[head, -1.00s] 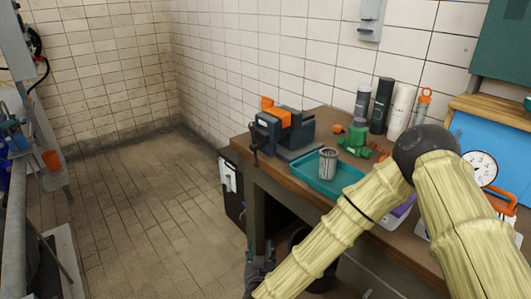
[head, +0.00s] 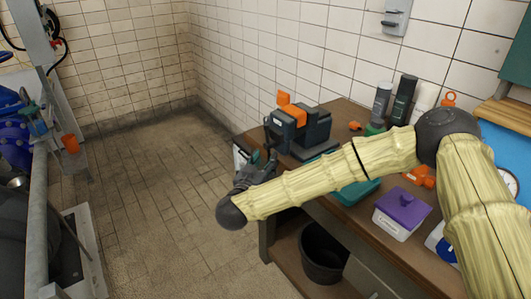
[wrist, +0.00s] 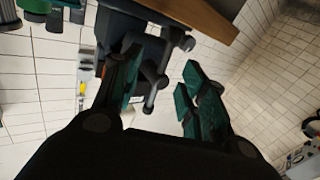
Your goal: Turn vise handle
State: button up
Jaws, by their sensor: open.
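The dark grey vise (head: 312,130) with orange jaw pieces (head: 291,106) is mounted at the left end of the workbench. In the wrist view the vise body (wrist: 122,28) is at the top. Its dark handle (wrist: 151,94), with rounded ends, shows near the left finger and partly in the space between the fingers. My gripper (wrist: 162,82) is open, with its green-tipped fingers spread. In the head view my gripper (head: 262,165) is just in front of the vise's front end, where the handle is mostly hidden. I cannot tell whether a finger touches the handle.
The wooden workbench (head: 345,205) carries a teal tray (head: 352,192), a purple-lidded box (head: 402,212) and dark bottles (head: 403,100). A black bucket (head: 322,252) stands below. Open tiled floor (head: 150,190) is on the left; blue pump equipment (head: 14,135) stands at the far left.

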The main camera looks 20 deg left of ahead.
aim_at(268, 153)
jog(key=shift+w+d, duration=0.15)
jog(key=shift+w, duration=1.75)
grip_shut()
jog(key=shift+f, duration=0.1)
